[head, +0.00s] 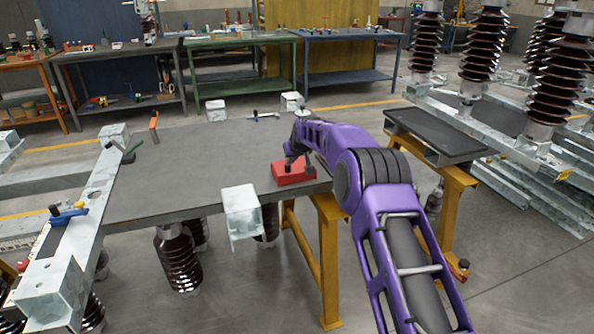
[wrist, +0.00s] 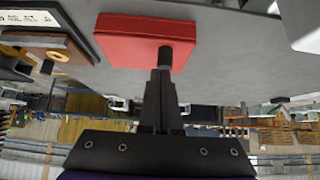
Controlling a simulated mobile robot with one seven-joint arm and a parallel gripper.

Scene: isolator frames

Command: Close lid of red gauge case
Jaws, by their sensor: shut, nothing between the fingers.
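The red gauge case (head: 294,173) sits at the right front edge of the grey table. It looks like a low red box with a flat top; I cannot tell whether its lid is fully down. My gripper (head: 290,161) is at the case, with the arm reaching in from the right. In the wrist view my gripper (wrist: 165,58) has its dark fingers together, with the tips overlapping the case's lower right part. Whether they touch it is unclear. Nothing shows between the fingers.
The grey table (head: 185,165) is mostly bare. Metal blocks stand on its edges, one (head: 241,205) left of the case. An orange-handled tool (head: 154,125) is at the back left. A yellow trestle (head: 328,250) stands below the right end. Brown insulators (head: 555,80) stand at right.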

